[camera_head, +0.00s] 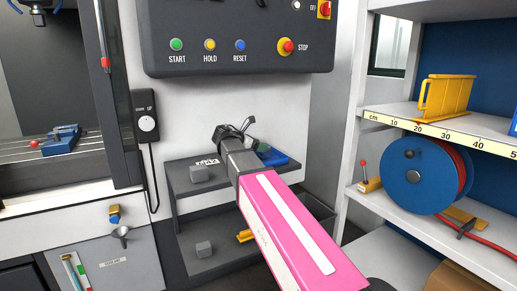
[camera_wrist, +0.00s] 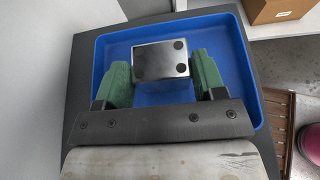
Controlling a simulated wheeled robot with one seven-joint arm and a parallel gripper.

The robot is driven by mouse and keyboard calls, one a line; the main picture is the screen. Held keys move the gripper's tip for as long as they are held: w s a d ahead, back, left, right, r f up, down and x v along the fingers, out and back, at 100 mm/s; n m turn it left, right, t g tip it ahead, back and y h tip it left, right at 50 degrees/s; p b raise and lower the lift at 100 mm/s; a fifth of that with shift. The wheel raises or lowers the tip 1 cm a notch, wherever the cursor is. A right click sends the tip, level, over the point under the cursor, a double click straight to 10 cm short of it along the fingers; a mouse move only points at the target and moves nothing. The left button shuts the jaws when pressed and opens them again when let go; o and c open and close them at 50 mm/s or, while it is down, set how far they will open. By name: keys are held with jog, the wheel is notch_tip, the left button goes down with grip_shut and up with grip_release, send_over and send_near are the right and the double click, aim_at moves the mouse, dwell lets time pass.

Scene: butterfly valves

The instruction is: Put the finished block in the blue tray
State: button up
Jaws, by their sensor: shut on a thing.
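The finished block (camera_wrist: 160,58), a shiny metal piece with dark round holes in its face, sits between the green fingers of my gripper (camera_wrist: 163,70) in the wrist view. My gripper is shut on it. The blue tray (camera_wrist: 247,82) lies beneath and around the block in that view; I cannot tell whether the block touches its floor. In the head view my gripper (camera_head: 238,130) is over the upper shelf, and the blue tray (camera_head: 276,158) shows partly behind it. The block is hidden there.
A control panel (camera_head: 235,38) hangs above. A rack with a blue cable reel (camera_head: 410,176) stands at right. A cardboard box (camera_wrist: 275,10) is beyond the tray.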

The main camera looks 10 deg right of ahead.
jog(key=shift+f, duration=0.35)
jog(key=shift+f, duration=0.1)
jog(key=o, duration=1.1)
jog(key=shift+o, duration=0.2)
jog(key=shift+a, duration=0.15)
jog(key=v, duration=1.2)
